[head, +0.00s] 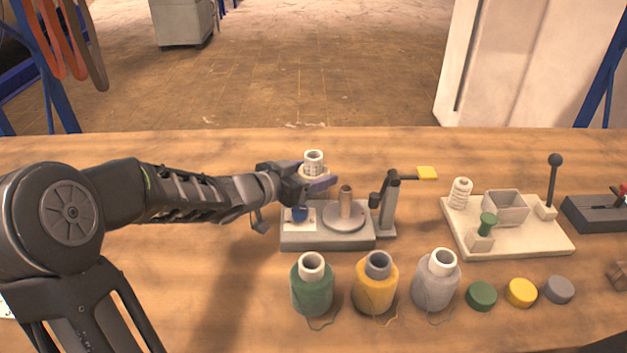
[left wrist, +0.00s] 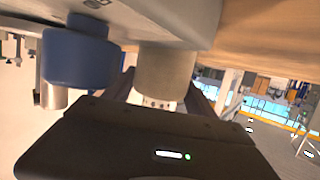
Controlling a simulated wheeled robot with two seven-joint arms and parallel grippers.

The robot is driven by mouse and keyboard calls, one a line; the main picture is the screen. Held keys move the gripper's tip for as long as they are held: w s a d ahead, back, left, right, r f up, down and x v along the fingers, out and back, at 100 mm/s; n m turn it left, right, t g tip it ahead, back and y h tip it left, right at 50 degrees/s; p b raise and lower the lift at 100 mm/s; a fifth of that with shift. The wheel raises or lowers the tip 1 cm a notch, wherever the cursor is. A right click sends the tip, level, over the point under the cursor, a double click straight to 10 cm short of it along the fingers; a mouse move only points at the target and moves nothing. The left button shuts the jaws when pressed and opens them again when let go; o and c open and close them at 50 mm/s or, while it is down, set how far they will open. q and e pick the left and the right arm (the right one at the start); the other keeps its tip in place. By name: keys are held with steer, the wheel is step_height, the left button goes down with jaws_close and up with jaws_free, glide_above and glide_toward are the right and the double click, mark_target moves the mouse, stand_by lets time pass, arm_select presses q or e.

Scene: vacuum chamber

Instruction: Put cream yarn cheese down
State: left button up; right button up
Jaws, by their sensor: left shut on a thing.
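The cream yarn cheese (head: 313,171) has a pale tube standing out of its top and is between the fingers of my left gripper (head: 316,184). The gripper is shut on it. In the head view it shows above the back left of a grey device (head: 328,240) with a blue button (head: 299,215) and a round plate with a brown spindle (head: 346,202). The left wrist view shows the cream cheese (left wrist: 166,72) close to a grey surface, beside the blue button (left wrist: 80,58). I cannot tell whether it touches that surface. My right gripper is not in view.
Green (head: 312,285), yellow (head: 376,283) and grey (head: 436,281) yarn cones stand in front of the device. A lever post (head: 389,203) stands to its right. Further right is a cream-coloured tray (head: 535,241) with a box and a lever. Coloured discs (head: 521,292) lie at front right.

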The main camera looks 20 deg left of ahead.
arm_select(q)
step_height(320, 180, up, 10)
steer(key=p, duration=0.4)
stand_by(0.8)
